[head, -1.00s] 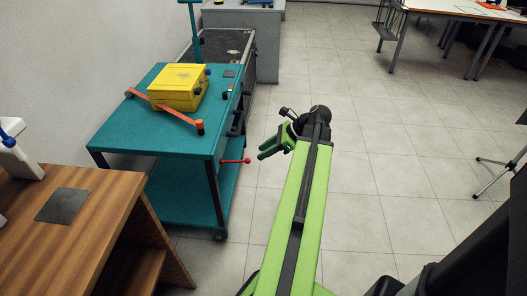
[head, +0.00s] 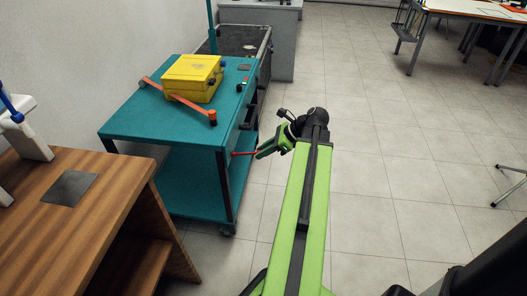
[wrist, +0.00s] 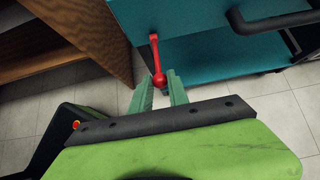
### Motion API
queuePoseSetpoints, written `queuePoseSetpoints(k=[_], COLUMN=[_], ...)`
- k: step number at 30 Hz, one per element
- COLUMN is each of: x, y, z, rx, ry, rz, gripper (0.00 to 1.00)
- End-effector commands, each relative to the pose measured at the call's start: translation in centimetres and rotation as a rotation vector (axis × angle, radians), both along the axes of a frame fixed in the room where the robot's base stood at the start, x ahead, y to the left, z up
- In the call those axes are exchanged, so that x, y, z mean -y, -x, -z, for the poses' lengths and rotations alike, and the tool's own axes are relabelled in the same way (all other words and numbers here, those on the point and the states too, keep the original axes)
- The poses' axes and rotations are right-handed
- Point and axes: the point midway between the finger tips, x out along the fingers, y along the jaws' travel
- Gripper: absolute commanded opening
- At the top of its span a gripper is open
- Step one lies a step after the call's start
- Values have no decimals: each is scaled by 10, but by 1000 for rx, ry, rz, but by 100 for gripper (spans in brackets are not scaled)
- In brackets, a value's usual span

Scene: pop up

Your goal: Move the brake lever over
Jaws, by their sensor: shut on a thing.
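The brake lever (head: 241,154) is a red rod that sticks out from the side of a teal cart (head: 160,125), below its top. In the wrist view the lever (wrist: 155,52) runs from the cart's edge down to a red knob. My gripper (head: 259,153) is at the lever's outer end. In the wrist view the green fingers of my gripper (wrist: 159,80) stand on either side of the knob and are shut on it. The fingers partly hide the lever's end in the head view.
A yellow box (head: 192,78) and an orange bar (head: 180,101) are on the cart top. A black handle (wrist: 270,20) is on the cart's side close to the lever. A wooden table (head: 100,215) stands at the left.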

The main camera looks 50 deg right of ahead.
Motion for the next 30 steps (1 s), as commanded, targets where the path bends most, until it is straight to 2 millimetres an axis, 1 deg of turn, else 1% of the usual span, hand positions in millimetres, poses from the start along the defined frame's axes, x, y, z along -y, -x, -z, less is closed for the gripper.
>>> queuePoseSetpoints(k=[1,7,20,30], x=[-1,-4,-4,-11], y=[-2,-6,-7,-18], z=[-8,-22,-24,-44], rx=[3,4,3,3], ry=[-1,-1,-2,-2], rz=[-1,-1,-1,-3], gripper=[0,0,0,0])
